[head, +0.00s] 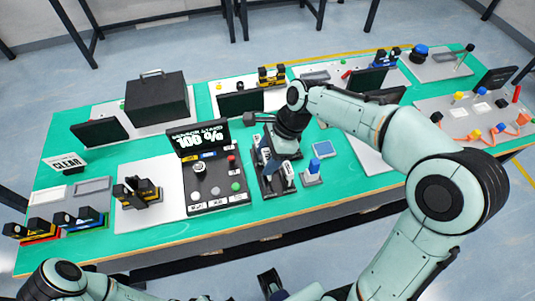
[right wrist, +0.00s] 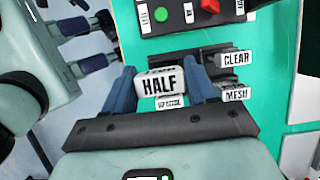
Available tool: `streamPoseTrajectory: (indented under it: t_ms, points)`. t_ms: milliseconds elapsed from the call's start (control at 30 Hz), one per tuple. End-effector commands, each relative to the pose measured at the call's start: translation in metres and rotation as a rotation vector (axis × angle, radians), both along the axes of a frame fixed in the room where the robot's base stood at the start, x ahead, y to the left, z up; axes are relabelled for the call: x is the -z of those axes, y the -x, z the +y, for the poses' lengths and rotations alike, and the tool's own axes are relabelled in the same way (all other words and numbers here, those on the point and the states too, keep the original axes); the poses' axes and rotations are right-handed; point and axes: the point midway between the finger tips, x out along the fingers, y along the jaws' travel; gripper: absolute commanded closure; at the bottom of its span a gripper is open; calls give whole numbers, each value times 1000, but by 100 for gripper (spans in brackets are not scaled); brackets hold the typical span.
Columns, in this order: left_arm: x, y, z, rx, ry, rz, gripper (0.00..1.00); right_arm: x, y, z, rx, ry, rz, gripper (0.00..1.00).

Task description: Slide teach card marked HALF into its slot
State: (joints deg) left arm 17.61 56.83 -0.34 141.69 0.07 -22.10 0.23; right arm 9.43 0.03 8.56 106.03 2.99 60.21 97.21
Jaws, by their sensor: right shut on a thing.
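The white teach card marked HALF (right wrist: 158,84) is between the blue fingers of my right gripper (right wrist: 170,88), its lettering facing the wrist camera. In the head view my right gripper (head: 272,155) is over the dark card rack (head: 277,191) and hides part of it. Cards marked CLEAR (right wrist: 236,58) and MESH (right wrist: 236,94) stand in the rack, right of the gripper. Another white card (right wrist: 170,103), its print unclear, shows below HALF. My left gripper (right wrist: 80,45) shows at the upper left of the wrist view, its blue fingers apart and empty. I cannot make out HALF's slot.
A black control panel (head: 217,196) with buttons, a knob and a screen reading 100% (head: 198,139) stands left of the rack. A blue-topped piece (head: 313,171) stands close on the rack's right. Green table (head: 255,212) is bare along the front edge.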

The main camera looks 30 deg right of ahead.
Motion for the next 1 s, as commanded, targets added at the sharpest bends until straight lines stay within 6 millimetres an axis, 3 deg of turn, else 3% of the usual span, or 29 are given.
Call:
streamPoseTrajectory:
  t_ms: [533, 1000]
  points:
    - [24, 9, 0, 0, 1, 11, 100, 44, 0, 0, 0, -1, 2, 77]
    - [26, 10, 0, 0, 1, 11, 100, 48, 0, 0, 0, 0, 0, 77]
